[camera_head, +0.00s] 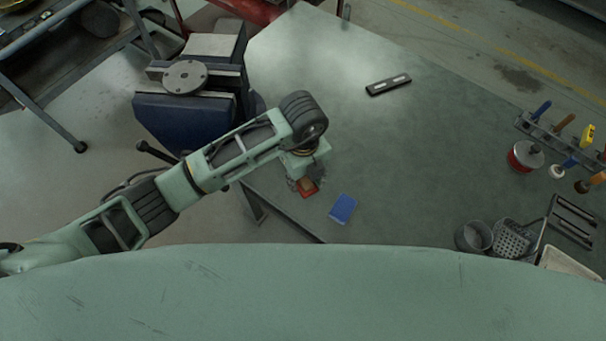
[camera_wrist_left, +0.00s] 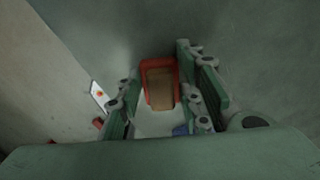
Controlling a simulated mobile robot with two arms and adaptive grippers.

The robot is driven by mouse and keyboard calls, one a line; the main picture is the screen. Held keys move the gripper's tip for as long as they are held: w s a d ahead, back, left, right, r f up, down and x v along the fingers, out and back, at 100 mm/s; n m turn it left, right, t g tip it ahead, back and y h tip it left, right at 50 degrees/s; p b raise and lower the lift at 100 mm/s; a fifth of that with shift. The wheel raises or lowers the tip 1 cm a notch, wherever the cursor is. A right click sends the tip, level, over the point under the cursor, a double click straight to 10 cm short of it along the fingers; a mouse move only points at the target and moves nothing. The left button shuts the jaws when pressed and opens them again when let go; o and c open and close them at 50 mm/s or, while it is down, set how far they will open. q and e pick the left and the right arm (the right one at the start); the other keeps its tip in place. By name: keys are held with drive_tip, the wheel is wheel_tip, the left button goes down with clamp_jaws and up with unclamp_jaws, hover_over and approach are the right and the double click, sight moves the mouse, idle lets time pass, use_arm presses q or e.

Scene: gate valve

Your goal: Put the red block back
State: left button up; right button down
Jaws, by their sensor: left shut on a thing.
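The red block (camera_head: 309,190) is in my left gripper (camera_head: 304,179), near the front left edge of the workbench (camera_head: 400,150). In the left wrist view the block (camera_wrist_left: 145,72) shows a red rim around a brown face and sits between the two green fingers. My left gripper is shut on it. I cannot tell whether the block touches the bench top or hangs just above it. A blue block (camera_head: 343,208) lies on the bench to the right of the gripper. Its edge shows in the left wrist view (camera_wrist_left: 180,130). My right gripper is not in view.
A blue vise (camera_head: 185,120) stands at the left behind my arm. A black bar (camera_head: 388,85) lies at the back. A tool rack (camera_head: 545,132), a red can (camera_head: 525,155) and a wire basket (camera_head: 513,238) are at the right. The middle of the bench is clear.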

use_arm(q)
drive_tip(key=shift+f, duration=0.2)
drive_tip(key=o, duration=0.8)
drive_tip(key=shift+r, duration=0.1)
drive_tip(key=o, duration=0.3)
drive_tip(key=shift+r, duration=0.5)
drive_tip(key=shift+r+b, duration=0.8)
drive_tip(key=shift+r, duration=4.85)
